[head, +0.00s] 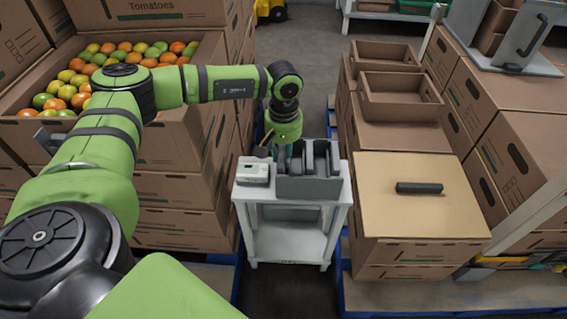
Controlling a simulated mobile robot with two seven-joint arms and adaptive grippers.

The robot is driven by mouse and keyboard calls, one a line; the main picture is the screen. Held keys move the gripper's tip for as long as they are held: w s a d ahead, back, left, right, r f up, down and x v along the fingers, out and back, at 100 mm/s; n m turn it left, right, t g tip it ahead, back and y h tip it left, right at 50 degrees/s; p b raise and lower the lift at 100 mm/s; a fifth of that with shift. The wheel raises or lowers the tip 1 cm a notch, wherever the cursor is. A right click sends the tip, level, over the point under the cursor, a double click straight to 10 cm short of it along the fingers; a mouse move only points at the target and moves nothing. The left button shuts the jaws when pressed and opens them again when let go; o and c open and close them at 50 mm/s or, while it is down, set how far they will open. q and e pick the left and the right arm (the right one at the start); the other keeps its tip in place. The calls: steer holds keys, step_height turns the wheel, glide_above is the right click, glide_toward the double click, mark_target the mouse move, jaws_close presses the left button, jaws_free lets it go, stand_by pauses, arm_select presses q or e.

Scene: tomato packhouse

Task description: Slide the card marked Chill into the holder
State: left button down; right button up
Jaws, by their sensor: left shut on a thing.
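A dark grey box-shaped holder (308,187) stands on a small white stand. Several thin grey upright pieces show in and above it, too small for any marking to be read. My left gripper (284,157) points down at the holder's left end, shut on what looks like a card. The fingers and the holder's front wall hide most of that card. I cannot tell whether its lower edge is inside the holder, and the word Chill is not legible. My right gripper is not in view.
A small pale device (253,171) sits left of the holder on the white stand (288,250). Cartons and a tomato bin (170,137) rise close on the left. More cartons with a black bar (419,188) on top stand on the right.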

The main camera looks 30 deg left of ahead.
arm_select(q)
steer(key=shift+r, duration=0.25)
steer(key=shift+r+p, duration=3.1)
steer(key=shift+r, duration=0.9)
steer(key=shift+s+d, duration=0.1)
